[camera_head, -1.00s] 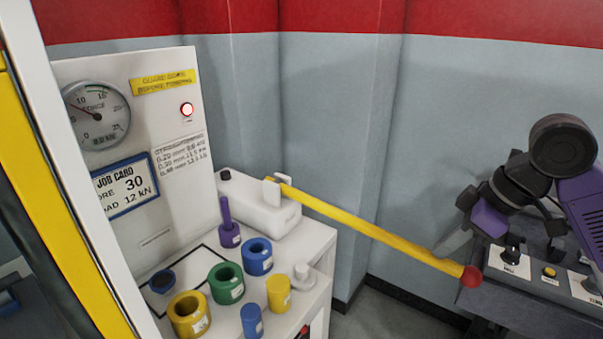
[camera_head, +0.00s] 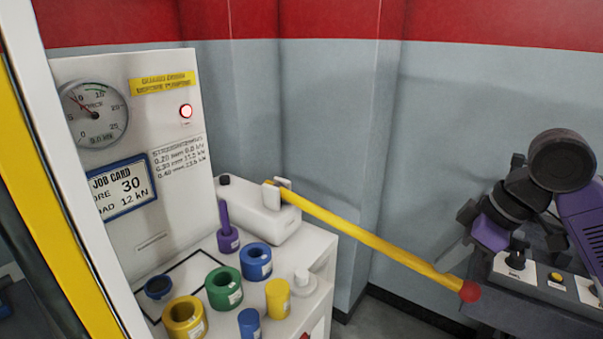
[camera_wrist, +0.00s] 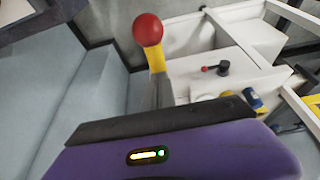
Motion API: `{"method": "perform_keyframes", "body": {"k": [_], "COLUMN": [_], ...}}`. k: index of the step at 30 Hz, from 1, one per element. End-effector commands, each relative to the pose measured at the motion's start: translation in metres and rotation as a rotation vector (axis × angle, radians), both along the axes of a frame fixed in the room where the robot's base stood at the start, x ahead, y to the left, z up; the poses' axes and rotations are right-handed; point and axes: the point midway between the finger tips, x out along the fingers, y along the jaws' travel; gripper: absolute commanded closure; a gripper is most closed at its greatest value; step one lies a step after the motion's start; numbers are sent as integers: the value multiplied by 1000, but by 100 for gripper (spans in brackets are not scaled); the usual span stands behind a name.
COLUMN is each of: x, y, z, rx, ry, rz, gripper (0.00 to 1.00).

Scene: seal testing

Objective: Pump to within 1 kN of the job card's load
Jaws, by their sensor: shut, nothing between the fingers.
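The pump's yellow lever (camera_head: 365,238) runs from the white pump body (camera_head: 262,212) down to the right and ends in a red ball (camera_head: 469,291). My gripper (camera_head: 452,260) is shut and empty, its grey fingertips against or just above the lever near the ball; contact is unclear. In the wrist view the lever's ball (camera_wrist: 147,29) shows beyond my gripper. The job card (camera_head: 124,188) reads 30 and a load of 12 kN. The force gauge (camera_head: 93,113) has its needle towards the upper left; its small readout looks like 9.0 kN, but is blurred.
Green (camera_head: 224,288), blue (camera_head: 256,261) and yellow (camera_head: 185,318) rings and smaller pieces stand on the white bench. A dark console (camera_head: 555,295) with knobs lies below my arm. A yellow-and-white frame (camera_head: 60,190) borders the left.

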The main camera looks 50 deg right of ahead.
Motion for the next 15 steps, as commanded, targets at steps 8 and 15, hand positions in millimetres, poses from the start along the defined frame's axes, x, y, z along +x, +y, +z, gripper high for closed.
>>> {"method": "perform_keyframes", "body": {"k": [8, 15], "x": [0, 1], "y": [0, 0], "z": [-1, 23], "rx": [1, 0], "ry": [1, 1], "rz": [0, 1], "gripper": [100, 100]}}
